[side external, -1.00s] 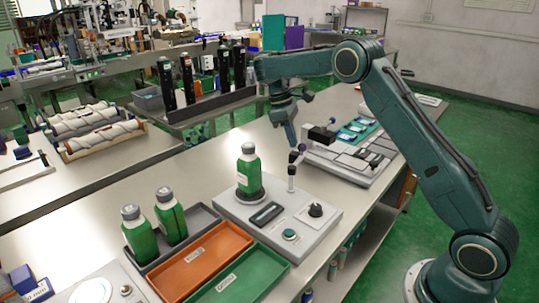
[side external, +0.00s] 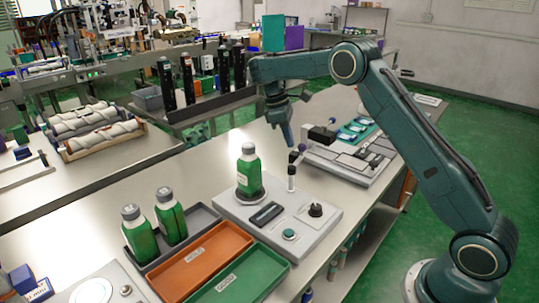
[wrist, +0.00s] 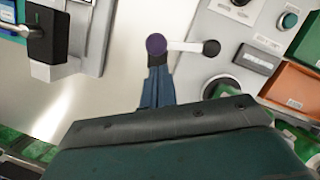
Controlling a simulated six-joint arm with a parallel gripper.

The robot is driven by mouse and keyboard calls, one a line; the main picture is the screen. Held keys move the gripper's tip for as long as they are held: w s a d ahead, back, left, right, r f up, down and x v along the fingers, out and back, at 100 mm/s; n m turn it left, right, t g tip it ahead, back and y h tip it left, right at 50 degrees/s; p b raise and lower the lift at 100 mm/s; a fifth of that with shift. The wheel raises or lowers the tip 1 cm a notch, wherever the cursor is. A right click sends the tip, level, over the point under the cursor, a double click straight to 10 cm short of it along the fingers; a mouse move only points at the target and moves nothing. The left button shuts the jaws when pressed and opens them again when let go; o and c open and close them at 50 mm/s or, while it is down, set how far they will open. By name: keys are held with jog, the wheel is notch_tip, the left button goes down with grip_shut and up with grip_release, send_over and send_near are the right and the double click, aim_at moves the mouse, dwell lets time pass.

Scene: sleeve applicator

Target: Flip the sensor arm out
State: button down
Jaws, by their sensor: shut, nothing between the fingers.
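The sensor arm is a short white bar (wrist: 187,47) with a purple knob (wrist: 156,43) at one end and a dark cap at the other in the wrist view. In the side view its post (side external: 291,180) stands at the back corner of the grey applicator base (side external: 320,225), beside a green bottle (side external: 249,172). The arm points away from the base, over bare table. My gripper (side external: 288,143) is shut and empty, fingers down, close to the knob. In the wrist view its fingertips (wrist: 158,62) overlap the knob's lower edge; I cannot tell if they touch.
A second grey device (side external: 350,160) stands behind the applicator. In front are a dark tray with two green bottles (side external: 170,215), an orange tray (side external: 213,255) and a green tray (side external: 250,278). The table left of the applicator is clear.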

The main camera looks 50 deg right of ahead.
jog(key=w+a+n+t+h, duration=0.15)
jog(key=a+n+t, duration=0.25)
jog(key=a+n, duration=0.75)
notch_tip(320, 180, up, 10)
jog(key=n, duration=0.3)
jog(key=s+r+m+t+y, duration=0.1)
jog(key=s+r+m, duration=0.2)
jog(key=s+m, duration=0.4)
jog(key=s+r+m+t+y, duration=0.1)
jog(key=s+m, duration=0.7)
jog(key=s, duration=1)
jog(key=shift+d+r+t, duration=0.2)
jog(key=shift+r+t, duration=0.5)
jog(key=shift+r, duration=0.55)
